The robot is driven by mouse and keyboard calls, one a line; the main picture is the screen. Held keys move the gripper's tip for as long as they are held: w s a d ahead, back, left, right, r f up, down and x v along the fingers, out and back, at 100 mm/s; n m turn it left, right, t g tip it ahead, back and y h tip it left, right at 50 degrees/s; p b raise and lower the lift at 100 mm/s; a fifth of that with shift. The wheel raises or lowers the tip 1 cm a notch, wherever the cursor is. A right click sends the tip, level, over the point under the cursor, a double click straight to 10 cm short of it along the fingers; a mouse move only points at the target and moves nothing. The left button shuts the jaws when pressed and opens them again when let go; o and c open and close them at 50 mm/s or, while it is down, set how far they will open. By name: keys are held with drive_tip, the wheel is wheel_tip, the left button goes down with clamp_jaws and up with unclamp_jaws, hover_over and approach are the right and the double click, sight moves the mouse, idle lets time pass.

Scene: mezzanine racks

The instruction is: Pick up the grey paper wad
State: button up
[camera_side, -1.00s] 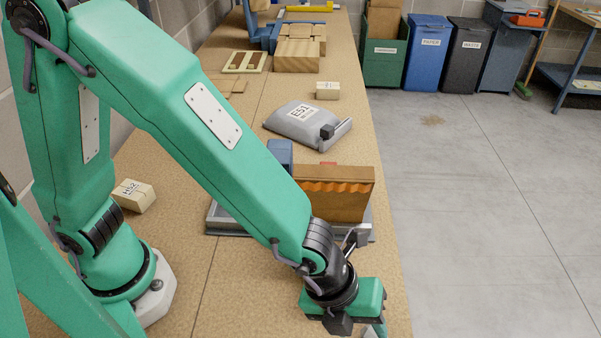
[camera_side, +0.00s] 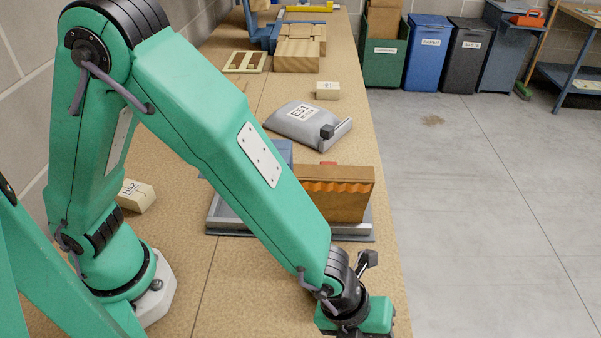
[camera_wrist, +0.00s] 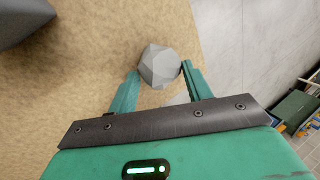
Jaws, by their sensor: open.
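The grey paper wad (camera_wrist: 160,66) is a faceted, roundish lump on the tan bench top in the wrist view. It lies just ahead of and partly between the green fingertips of my gripper (camera_wrist: 157,76). My gripper is open, with one finger on each side of the wad. The right fingertip is very close to the wad's right side; I cannot tell whether it touches. In the side view, my gripper's fingers are below the picture's bottom edge, and the wad is not visible there.
The bench's right edge runs close beside the wad, with grey floor (camera_wrist: 244,38) beyond. A grey bag (camera_side: 301,121) lies farther back.

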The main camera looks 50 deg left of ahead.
drive_tip(key=shift+f, duration=0.1)
drive_tip(key=shift+c, duration=0.4)
drive_tip(key=c, duration=0.5)
drive_tip(key=shift+c, duration=0.2)
drive_tip(key=shift+r, duration=5.05)
